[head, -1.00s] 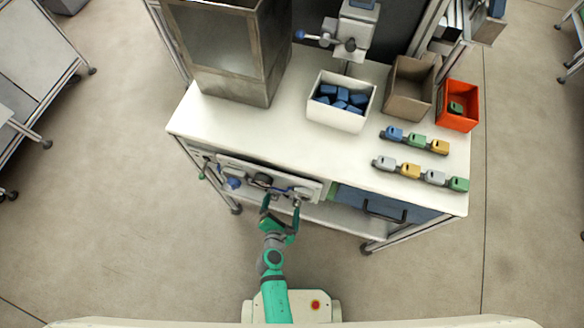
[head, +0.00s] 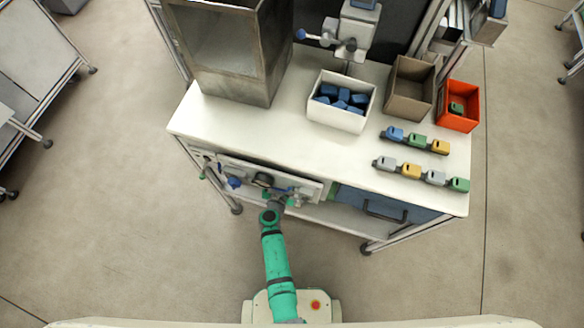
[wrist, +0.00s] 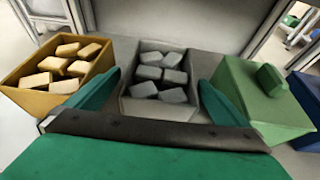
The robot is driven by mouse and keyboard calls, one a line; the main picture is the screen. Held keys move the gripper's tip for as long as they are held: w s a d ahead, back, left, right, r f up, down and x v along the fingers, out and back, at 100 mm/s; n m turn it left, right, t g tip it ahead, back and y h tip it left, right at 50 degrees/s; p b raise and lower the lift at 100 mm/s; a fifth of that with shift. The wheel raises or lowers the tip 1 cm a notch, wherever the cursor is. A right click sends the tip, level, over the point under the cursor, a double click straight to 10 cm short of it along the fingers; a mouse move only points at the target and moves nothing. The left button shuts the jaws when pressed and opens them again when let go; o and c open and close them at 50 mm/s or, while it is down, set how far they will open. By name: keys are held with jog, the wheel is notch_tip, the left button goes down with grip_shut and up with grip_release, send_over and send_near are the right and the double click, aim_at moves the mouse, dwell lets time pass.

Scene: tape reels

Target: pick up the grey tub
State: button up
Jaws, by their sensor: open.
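The grey tub (wrist: 160,110) stands in the middle of the wrist view with several grey blocks in it. My gripper (wrist: 160,82) is open, with one green finger on each side of the tub. Whether the fingers touch its walls I cannot tell. In the head view my gripper (head: 285,198) reaches in at the front of the workbench, and its fingertips are mostly hidden. The grey tub cannot be made out in the head view.
A yellow tub (wrist: 18,95) with several yellow blocks stands left of the grey tub. A green tub (wrist: 250,95) with a green block stands close on its right, with something blue (wrist: 305,100) beyond. The workbench top (head: 235,125) lies above my reach, with a blue drawer (head: 350,200) below it.

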jog(key=shift+x, duration=2.55)
jog(key=shift+d, duration=0.2)
jog(key=c, duration=1.2)
